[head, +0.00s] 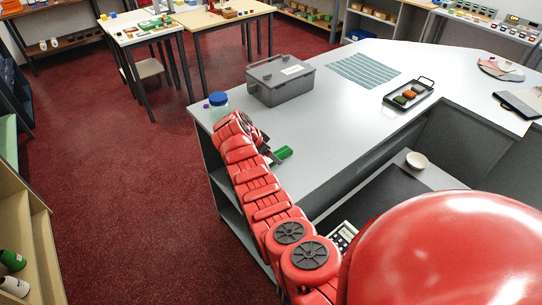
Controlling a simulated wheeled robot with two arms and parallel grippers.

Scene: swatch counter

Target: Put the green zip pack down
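The green zip pack (284,153) is a small bright green piece at the tip of my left gripper (272,155), over the near left part of the grey-white counter (330,125). My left arm, red and segmented, reaches up from the bottom and bends to the right at its wrist. The dark fingers appear shut on the pack's left end; the arm hides part of them. I cannot tell whether the pack touches the counter top. My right gripper is not in view.
A lidded grey box (281,86) and a blue-capped jar (218,107) stand beyond the gripper. A striped green mat (362,71) lies farther back. A black tray (392,100) holds small coloured pieces. A white bowl (416,160) stands on a lower shelf. The counter's middle is clear.

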